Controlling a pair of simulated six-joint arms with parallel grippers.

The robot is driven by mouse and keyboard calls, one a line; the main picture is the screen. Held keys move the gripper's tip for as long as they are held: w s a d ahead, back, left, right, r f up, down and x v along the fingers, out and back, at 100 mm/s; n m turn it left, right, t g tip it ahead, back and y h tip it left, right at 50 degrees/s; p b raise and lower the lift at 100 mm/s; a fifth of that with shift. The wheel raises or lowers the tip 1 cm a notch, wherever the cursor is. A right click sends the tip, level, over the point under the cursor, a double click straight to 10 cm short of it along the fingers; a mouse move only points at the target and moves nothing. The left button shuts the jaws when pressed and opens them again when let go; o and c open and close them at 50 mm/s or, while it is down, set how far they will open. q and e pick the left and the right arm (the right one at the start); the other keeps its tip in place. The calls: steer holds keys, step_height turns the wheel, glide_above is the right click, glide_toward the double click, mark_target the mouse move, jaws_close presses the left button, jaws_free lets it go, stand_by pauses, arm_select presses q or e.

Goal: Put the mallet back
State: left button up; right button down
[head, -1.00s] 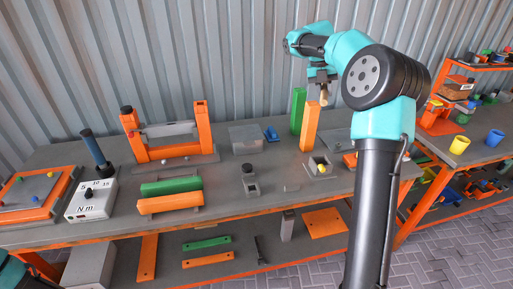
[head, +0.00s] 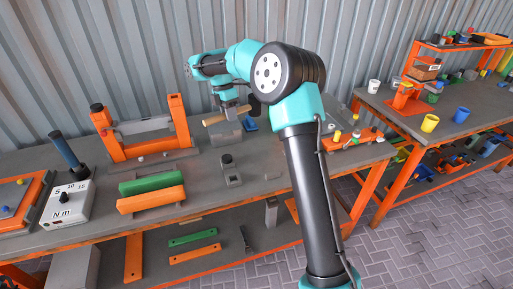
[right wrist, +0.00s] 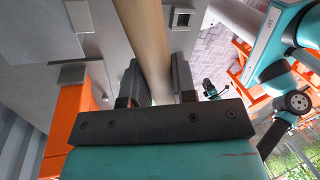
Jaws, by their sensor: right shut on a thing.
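The mallet shows its pale wooden handle (head: 212,120) and a dark head (head: 255,106) at the handle's right end. My right gripper (head: 229,109) is shut around the handle, holding it roughly level above the back of the workbench (head: 205,160). In the right wrist view, the handle (right wrist: 154,40) runs between the two fingers of my right gripper (right wrist: 160,88). The mallet's head cannot be made out there. My left gripper is not seen.
A clear box (head: 223,134) and a blue piece (head: 250,125) sit just below the mallet. An orange frame (head: 181,121), green block (head: 153,184) and orange block (head: 151,199) stand left. A small grey holder (head: 231,174) stands in front. My right arm hides part of the bench.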

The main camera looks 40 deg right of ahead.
steer(key=s+a+f+m, duration=0.1)
steer(key=a+f+m, duration=0.2)
steer(key=a, duration=0.5)
steer(key=s+a+f+m+y, duration=0.1)
steer(key=s+a+f+m, duration=0.1)
steer(key=a, duration=0.5)
steer(key=s+a+f+m+t+y, duration=0.1)
steer(key=a+f+m, duration=0.3)
steer(key=a+f, duration=0.2)
steer(key=shift+s+a+f, duration=0.1)
steer(key=shift+s+a, duration=0.05)
steer(key=shift+a, duration=1.2)
steer(key=s+d+n+h, duration=0.1)
steer(key=s+d+n, duration=0.2)
steer(key=d+n, duration=0.1)
steer(key=s+d+f+n, duration=0.1)
steer(key=s+d+n, duration=0.2)
steer(key=d, duration=0.2)
steer(key=s+d+f+n+g+h, duration=0.1)
steer(key=s+d+n, duration=0.1)
steer(key=d+n, duration=0.2)
steer(key=shift+s+d+f+n+h, duration=0.15)
steer(key=shift+s+d+n+h, duration=0.15)
steer(key=shift+s+d, duration=0.15)
steer(key=s+d+n+t+h, duration=0.2)
steer(key=s+d+n, duration=0.6)
steer(key=n, duration=0.4)
steer(key=shift+d, duration=0.55)
